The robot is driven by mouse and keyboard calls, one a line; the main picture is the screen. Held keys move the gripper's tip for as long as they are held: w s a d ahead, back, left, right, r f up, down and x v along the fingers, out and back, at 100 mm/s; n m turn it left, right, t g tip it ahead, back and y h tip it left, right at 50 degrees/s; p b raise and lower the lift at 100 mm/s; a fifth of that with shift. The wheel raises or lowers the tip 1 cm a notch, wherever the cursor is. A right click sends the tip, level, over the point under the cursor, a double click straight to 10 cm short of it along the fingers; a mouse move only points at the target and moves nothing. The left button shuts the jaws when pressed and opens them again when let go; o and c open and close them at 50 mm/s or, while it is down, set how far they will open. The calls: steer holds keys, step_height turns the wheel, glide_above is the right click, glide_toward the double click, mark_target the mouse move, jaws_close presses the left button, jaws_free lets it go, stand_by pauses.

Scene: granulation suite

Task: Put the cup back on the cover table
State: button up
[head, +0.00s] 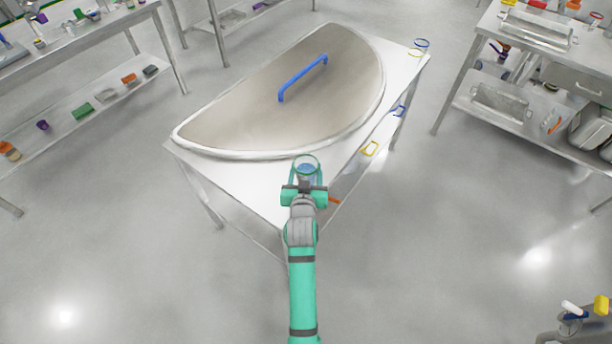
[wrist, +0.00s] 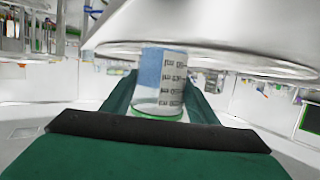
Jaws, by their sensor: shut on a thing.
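The cup (head: 306,167) is clear with a green rim and something blue on it. My gripper (head: 305,184) is shut on it, with a finger on each side. In the wrist view the cup (wrist: 161,82) shows a blue patch and printed marks between my green fingers. The cover table (head: 250,187) is white, and the cup appears over its near part, in front of the cover. I cannot tell whether the cup touches the top. The arm hides part of the table's near corner.
A large half-round steel cover (head: 235,98) with a blue handle (head: 303,78) fills most of the table top. A blue-rimmed cup (head: 421,47) stands at the far right corner. The near-left strip of the top is bare.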

mark_target(306, 171)
steer(key=shift+w+f, duration=0.1)
steer(key=shift+f, duration=1.5)
steer(key=shift+f, duration=0.1)
steer(key=o, duration=1.2)
